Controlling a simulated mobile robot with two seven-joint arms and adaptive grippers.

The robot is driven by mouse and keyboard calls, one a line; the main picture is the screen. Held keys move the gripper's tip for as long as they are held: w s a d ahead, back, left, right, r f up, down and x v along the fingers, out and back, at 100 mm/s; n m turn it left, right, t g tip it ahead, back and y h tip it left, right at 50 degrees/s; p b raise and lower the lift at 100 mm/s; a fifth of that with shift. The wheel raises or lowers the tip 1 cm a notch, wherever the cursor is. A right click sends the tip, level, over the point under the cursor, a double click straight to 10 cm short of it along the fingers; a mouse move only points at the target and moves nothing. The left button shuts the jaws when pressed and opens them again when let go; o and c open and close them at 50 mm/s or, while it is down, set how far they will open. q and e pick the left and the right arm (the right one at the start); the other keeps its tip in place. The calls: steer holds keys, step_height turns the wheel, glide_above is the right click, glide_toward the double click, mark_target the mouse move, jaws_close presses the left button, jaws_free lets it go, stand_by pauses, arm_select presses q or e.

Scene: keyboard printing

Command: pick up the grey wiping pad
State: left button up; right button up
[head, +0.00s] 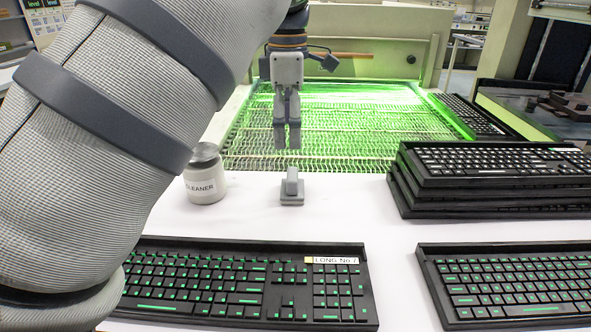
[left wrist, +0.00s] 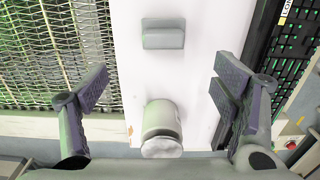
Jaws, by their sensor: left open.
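The grey wiping pad (head: 292,190) is a small block with an upright grip, standing on the white table in the middle of the head view. In the left wrist view the pad (left wrist: 163,34) lies ahead, between the lines of the two fingers and apart from them. My left gripper (head: 287,136) hangs above the pad in the head view, pointing down. In the left wrist view the left gripper (left wrist: 160,90) is wide open and empty. My right gripper is not in view.
A white cleaner jar (head: 205,176) stands left of the pad. Black keyboards with green marks lie in front, one at left (head: 245,283) and one at right (head: 510,285). A keyboard stack (head: 490,180) stands at right. A green-lit mesh conveyor (head: 345,130) lies behind.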

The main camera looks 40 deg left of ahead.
mark_target(292, 174)
arm_select(q)
steer(key=f, duration=0.8)
steer(key=d+f, duration=0.1)
steer(key=f, duration=0.2)
steer(key=shift+f, duration=0.4)
steer(key=c, duration=1.4)
step_height(292, 174, up, 10)
steer(key=shift+r, duration=0.1)
